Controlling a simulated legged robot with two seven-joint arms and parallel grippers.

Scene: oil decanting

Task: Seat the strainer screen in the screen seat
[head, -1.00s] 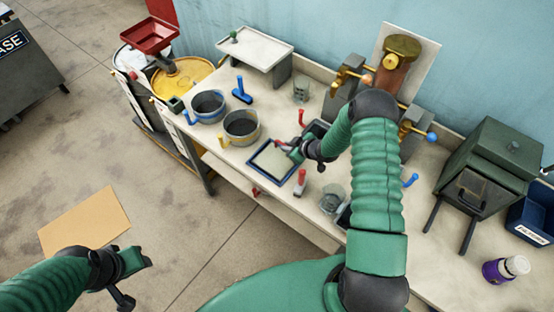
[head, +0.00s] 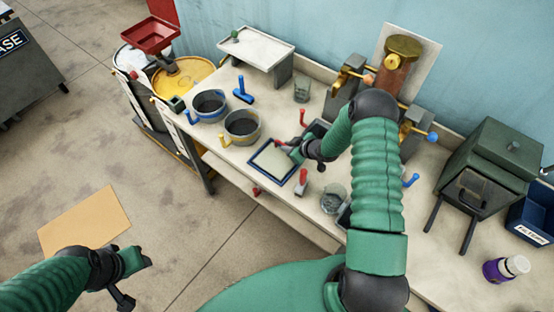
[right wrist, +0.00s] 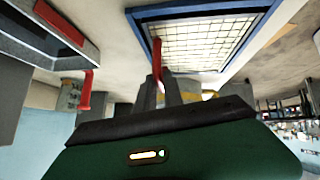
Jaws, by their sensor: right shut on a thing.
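The strainer screen (head: 271,163) is a pale mesh in a blue square frame at the front edge of the bench. It fills the upper middle of the right wrist view (right wrist: 200,40), where its grid shows clearly. My right gripper (head: 297,150) is at the screen's right side; in the right wrist view its fingers (right wrist: 160,88) are shut on the screen's red handle (right wrist: 157,58). I cannot tell whether the screen touches the surface below it. I cannot make out the screen seat for certain. My left gripper (head: 133,278) is open and empty over the floor.
Two grey pots, one with blue trim (head: 208,105) and one with yellow (head: 241,126), stand left of the screen. A red-handled tool (head: 301,183) and a glass jar (head: 333,198) stand close to its right. A raised white tray (head: 256,47) is behind.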

